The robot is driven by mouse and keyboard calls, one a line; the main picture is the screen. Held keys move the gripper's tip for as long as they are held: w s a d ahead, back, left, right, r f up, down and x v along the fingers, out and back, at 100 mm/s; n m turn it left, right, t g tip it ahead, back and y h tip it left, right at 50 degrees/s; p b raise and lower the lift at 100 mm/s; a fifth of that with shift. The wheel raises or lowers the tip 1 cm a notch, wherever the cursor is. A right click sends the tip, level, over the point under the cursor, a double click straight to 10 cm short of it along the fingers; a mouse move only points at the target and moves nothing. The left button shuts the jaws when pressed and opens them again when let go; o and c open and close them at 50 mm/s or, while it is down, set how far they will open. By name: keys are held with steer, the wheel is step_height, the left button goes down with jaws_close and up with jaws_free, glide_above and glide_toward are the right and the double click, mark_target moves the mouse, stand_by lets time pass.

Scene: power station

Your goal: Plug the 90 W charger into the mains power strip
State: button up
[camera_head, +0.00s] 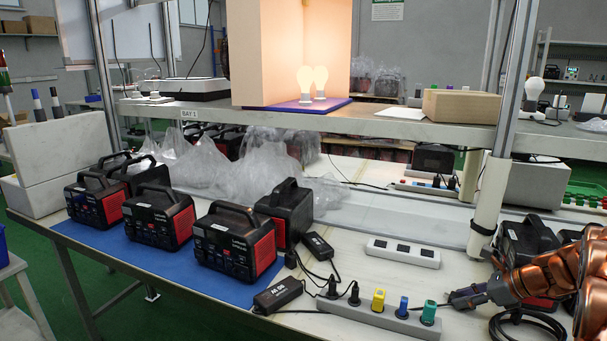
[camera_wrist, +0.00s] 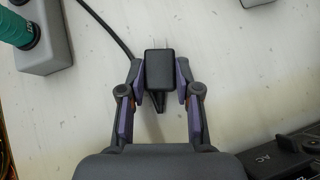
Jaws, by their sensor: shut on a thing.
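My gripper (camera_head: 468,298) is at the right of the table, just right of the front power strip. In the wrist view my gripper (camera_wrist: 160,82) is shut on a black plug (camera_wrist: 159,68) with thin prongs facing away from me. A black cable runs from near it to the upper left. A black charger brick (camera_head: 278,295) with a pale label, not clearly readable, lies left of the front strip. A second black brick (camera_head: 318,246) lies behind it. The front grey strip (camera_head: 385,320) holds black, yellow, blue and teal plugs. A white strip (camera_head: 402,252) behind it shows bare sockets.
Black and red power stations (camera_head: 236,240) stand on a blue mat (camera_head: 120,252) at left. Another power station (camera_wrist: 275,160) is close at the wrist view's lower right. A metal post (camera_head: 488,200) rises behind my gripper. A coiled black cable (camera_head: 520,322) lies at the right front.

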steer(key=shift+r, duration=0.15)
jaws_close()
steer(key=shift+r+p, duration=2.9)
steer(key=shift+p, duration=0.45)
